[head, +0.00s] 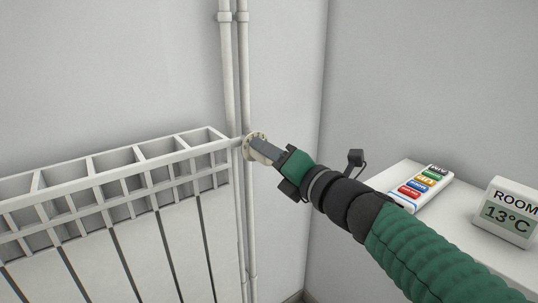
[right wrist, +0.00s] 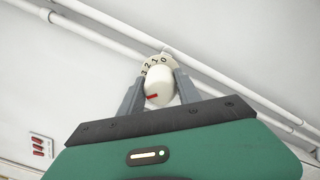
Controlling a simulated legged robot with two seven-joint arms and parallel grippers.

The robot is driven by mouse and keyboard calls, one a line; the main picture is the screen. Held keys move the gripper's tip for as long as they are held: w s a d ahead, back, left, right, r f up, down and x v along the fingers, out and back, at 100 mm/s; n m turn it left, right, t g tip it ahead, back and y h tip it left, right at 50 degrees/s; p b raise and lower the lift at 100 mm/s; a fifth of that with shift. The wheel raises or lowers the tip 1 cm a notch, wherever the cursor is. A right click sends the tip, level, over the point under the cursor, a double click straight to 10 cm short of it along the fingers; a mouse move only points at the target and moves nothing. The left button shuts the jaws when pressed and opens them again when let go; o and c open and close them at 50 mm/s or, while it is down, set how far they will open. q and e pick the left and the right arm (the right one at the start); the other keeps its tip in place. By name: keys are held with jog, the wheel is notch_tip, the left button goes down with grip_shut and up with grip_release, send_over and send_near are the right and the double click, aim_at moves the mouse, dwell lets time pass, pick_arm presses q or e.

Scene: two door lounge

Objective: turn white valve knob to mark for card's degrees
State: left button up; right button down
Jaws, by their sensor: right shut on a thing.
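The white valve knob (right wrist: 158,82) sits between the two grey fingers of my right gripper (right wrist: 160,92) in the right wrist view. A red mark shows on the knob's near face. Behind it is a pale dial ring (right wrist: 152,65) with the black numbers 3, 2, 1 and 0. In the head view, my right gripper (head: 262,149) is shut on the knob at the radiator's right end, and its fingers hide most of it; the pale dial ring (head: 247,146) shows behind. A card with coloured bands (head: 424,186) lies on a white surface; its writing is too small to read surely.
The white radiator (head: 110,200) fills the left. Two vertical pipes (head: 243,70) run close by the valve. A display reading ROOM 13°C (head: 508,214) stands on the white top (head: 463,226) at right, beside the card. My right arm crosses in front of that top.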

jog(key=shift+a+f, duration=0.15)
jog(key=shift+f, duration=0.2)
jog(key=c, duration=0.9)
grip_release()
jog(key=shift+o, duration=0.2)
jog(key=shift+r, duration=0.15)
jog(key=p+v, duration=1.3)
jog(key=v, duration=0.4)
jog(key=shift+w, duration=0.15)
